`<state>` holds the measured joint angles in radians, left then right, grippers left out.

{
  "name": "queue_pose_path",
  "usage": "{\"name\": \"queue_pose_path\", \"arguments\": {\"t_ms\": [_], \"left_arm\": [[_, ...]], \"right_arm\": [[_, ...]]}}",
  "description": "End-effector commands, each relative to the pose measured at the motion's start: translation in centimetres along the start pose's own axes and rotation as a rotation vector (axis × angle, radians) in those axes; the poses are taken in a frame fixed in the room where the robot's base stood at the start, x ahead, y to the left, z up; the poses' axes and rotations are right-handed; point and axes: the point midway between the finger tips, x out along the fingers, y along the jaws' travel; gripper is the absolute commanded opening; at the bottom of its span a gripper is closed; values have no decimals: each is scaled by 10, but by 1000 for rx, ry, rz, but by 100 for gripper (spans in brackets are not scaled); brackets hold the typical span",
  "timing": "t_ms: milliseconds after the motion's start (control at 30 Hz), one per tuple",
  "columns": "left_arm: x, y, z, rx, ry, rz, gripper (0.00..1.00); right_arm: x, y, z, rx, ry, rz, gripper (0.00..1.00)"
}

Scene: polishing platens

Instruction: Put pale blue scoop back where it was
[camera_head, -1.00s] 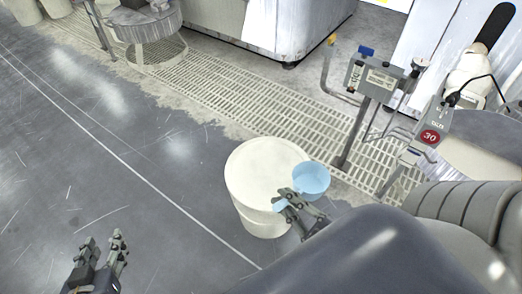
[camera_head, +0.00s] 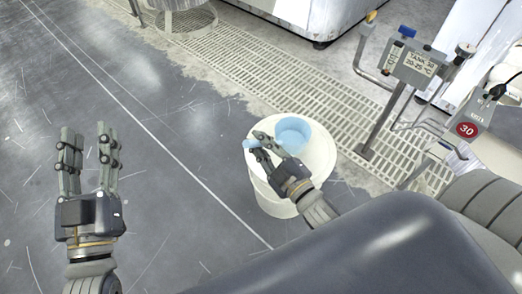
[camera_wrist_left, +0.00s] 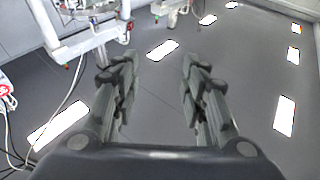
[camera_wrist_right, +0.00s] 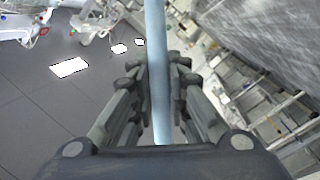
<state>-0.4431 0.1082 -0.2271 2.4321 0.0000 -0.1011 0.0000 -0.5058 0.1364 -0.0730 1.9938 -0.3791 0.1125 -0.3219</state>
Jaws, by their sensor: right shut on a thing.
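The pale blue scoop (camera_head: 294,129) has its round bowl over the top of a white drum (camera_head: 316,150) in the head view. I cannot tell whether the bowl touches the lid. My right gripper (camera_head: 259,143) is shut on the scoop's handle, whose end sticks out to the left of the fingers. In the right wrist view the handle (camera_wrist_right: 156,60) runs upright between the fingers. My left gripper (camera_head: 86,148) is open and empty over the grey floor, well left of the drum; its fingers also show apart in the left wrist view (camera_wrist_left: 156,80).
A post with a tank sign (camera_head: 418,64) and pipes stands right of the drum. A floor grating (camera_head: 290,80) runs behind it. A red "30" label (camera_head: 466,129) marks equipment at the right. The floor at left is clear.

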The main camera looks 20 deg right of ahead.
Motion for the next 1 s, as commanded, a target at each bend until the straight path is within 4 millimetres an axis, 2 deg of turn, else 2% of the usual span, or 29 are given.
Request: {"name": "queue_pose_path", "arguments": {"t_ms": [200, 400, 867, 900, 1000], "left_arm": [[-6, 6, -45, -10, 250, 13, 40], [-14, 8, -71, -16, 389, 18, 40], [-18, 9, -79, -17, 429, 19, 40], [-18, 9, -80, -17, 434, 20, 40], [-18, 9, -80, -17, 433, 20, 40]], "right_arm": [[-1, -15, 15, -1, 0, 0, 0], [-1, -21, 21, -1, -1, 0, 0], [-1, -23, 23, 0, -1, 0, 0], [-1, -23, 23, 1, -2, -1, 17], [-1, -23, 23, 1, -1, -1, 35]]}}
